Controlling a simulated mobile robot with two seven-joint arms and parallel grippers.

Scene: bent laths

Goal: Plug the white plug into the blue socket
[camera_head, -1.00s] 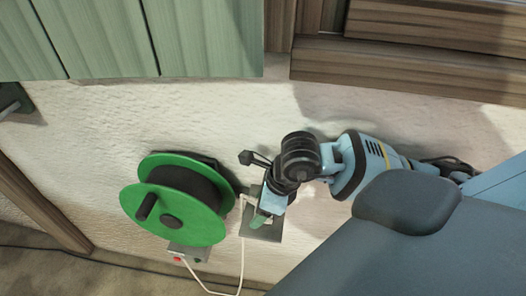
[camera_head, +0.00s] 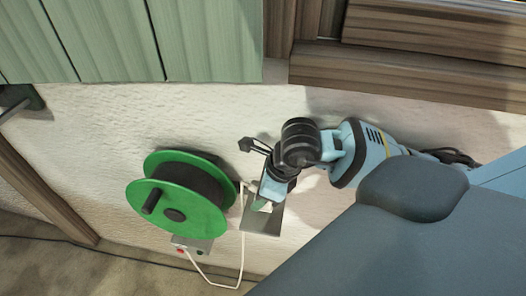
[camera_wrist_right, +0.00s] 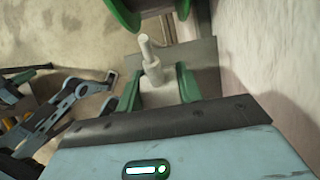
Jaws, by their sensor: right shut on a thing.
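The white plug (camera_wrist_right: 151,68) is held between the green fingers of my right gripper (camera_wrist_right: 158,92), with its narrow end pointing away from the gripper. In the head view my right gripper (camera_head: 265,200) is in front of a grey plate (camera_head: 263,222) at the wall, and a small white part of the plug shows at its tip. I cannot tell whether the plug touches the plate. I cannot make out the blue socket in either view. My left gripper is not in view in the head view.
A green cable reel (camera_head: 170,214) stands just left of the right gripper. Below it is a grey box (camera_head: 193,246) with red and green buttons and a white cable (camera_head: 242,262). Green boards (camera_head: 150,40) and wooden beams (camera_head: 410,70) line the top.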

